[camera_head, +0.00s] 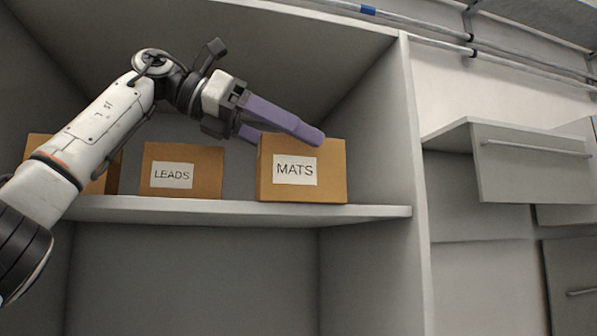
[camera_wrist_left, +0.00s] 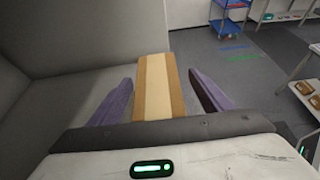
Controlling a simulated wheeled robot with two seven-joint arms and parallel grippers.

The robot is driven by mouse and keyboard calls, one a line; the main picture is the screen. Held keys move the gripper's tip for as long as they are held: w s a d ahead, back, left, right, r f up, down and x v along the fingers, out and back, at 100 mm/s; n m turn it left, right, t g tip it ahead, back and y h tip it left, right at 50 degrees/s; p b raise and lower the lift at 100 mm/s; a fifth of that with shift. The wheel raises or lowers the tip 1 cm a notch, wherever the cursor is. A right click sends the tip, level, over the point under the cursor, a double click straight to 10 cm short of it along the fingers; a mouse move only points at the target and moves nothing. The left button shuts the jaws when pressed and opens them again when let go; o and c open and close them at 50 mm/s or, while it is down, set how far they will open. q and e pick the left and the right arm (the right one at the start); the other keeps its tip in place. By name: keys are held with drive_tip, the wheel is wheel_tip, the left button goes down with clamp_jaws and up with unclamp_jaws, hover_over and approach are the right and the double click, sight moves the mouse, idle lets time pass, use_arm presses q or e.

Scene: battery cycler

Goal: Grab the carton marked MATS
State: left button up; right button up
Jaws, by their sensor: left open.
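The carton marked MATS (camera_head: 335,180) is a brown box with a white label, upright on the shelf near its right end. My left gripper (camera_head: 286,137) is open at the carton's top, with its purple fingers pointing right. One finger crosses the carton's upper edge, and the other is partly hidden behind its left part. In the left wrist view, the carton's taped top (camera_wrist_left: 157,88) lies between the two spread fingers. I cannot tell whether either finger touches it. My right gripper is not in view.
The carton marked LEADS (camera_head: 196,160) stands left of MATS with a gap between. Another carton (camera_head: 106,180) is partly hidden behind my left arm. The grey shelf board (camera_head: 250,213) ends at a side wall (camera_head: 385,130) on the right. An open drawer (camera_head: 530,165) is further right.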

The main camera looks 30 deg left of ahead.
use_arm(q)
drive_tip(key=shift+x, duration=0.95)
drive_tip(key=shift+a, duration=0.1)
drive_tip(key=c, duration=1.2)
drive_tip(key=shift+c, duration=0.6)
drive_tip(key=shift+r, duration=0.2)
